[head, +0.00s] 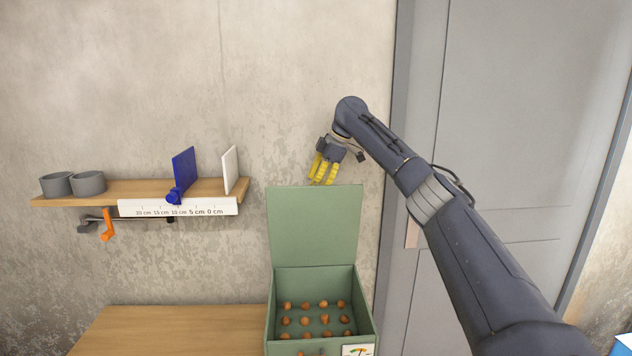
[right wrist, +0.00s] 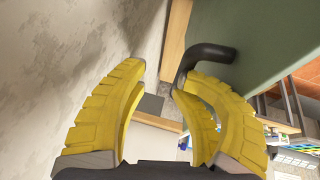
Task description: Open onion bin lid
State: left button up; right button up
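The green onion bin (head: 369,325) stands at the bottom centre of the head view, with rows of small brown onions (head: 305,320) inside. Its lid (head: 315,225) stands raised, roughly upright, at the back of the bin near the wall. My right gripper (head: 322,181) is just above the lid's top edge, yellow fingers pointing down. In the right wrist view the fingers (right wrist: 160,80) are spread apart with nothing between them. A dark bent handle (right wrist: 208,52) on the green lid (right wrist: 255,40) passes close to the right-hand fingers; I cannot tell whether they touch. My left gripper is out of view.
A wooden shelf (head: 130,188) on the left wall holds two grey cups (head: 88,183), a blue panel (head: 184,170) and a white panel (head: 230,169). An orange hook (head: 107,224) hangs below. The wooden tabletop (head: 175,328) left of the bin is clear. A grey door (head: 500,130) is at right.

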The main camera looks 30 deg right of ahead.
jog(key=shift+o, duration=0.5)
jog(key=shift+s+d+f, duration=0.1)
jog(key=shift+d+f, duration=0.15)
jog(key=shift+f, duration=0.3)
jog(key=shift+s+d+f, duration=0.1)
jog(key=shift+d+f, duration=0.15)
jog(key=shift+f, duration=0.3)
jog(key=a+v, duration=0.1)
jog(key=v, duration=1.2)
jog(key=shift+w+r, duration=0.3)
jog(key=shift+r, duration=0.25)
jog(key=shift+a, duration=0.15)
